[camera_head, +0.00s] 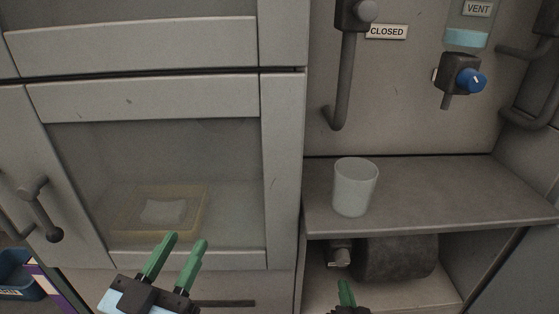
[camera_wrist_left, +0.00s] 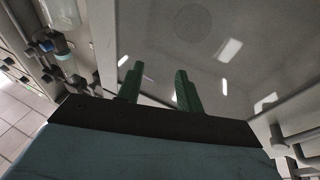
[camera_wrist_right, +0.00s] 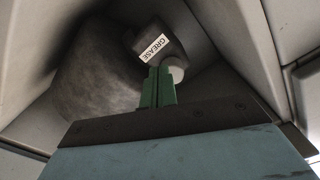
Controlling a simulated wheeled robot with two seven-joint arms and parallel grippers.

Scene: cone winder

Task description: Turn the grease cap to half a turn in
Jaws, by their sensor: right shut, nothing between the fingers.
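The grease fitting (camera_head: 338,245) sits under the shelf in the lower compartment at the right. In the right wrist view it is a dark block with a GREASE label (camera_wrist_right: 155,47) and a pale round cap (camera_wrist_right: 177,74). My right gripper (camera_head: 345,288) is shut and empty, just below and in front of the fitting. In the right wrist view its fingertips (camera_wrist_right: 158,72) overlap the cap's left edge; I cannot tell whether they touch it. My left gripper (camera_head: 182,250) is open and empty, in front of the glass-fronted cabinet; it also shows in the left wrist view (camera_wrist_left: 158,78).
A dark rounded housing (camera_head: 400,258) stands beside the fitting. A pale cup (camera_head: 355,187) stands on the shelf (camera_head: 450,200) above. A blue knob (camera_head: 473,79), a bent lever pipe (camera_head: 340,85) and a cabinet handle (camera_head: 42,210) stick out. A blue bin (camera_head: 20,275) is at the lower left.

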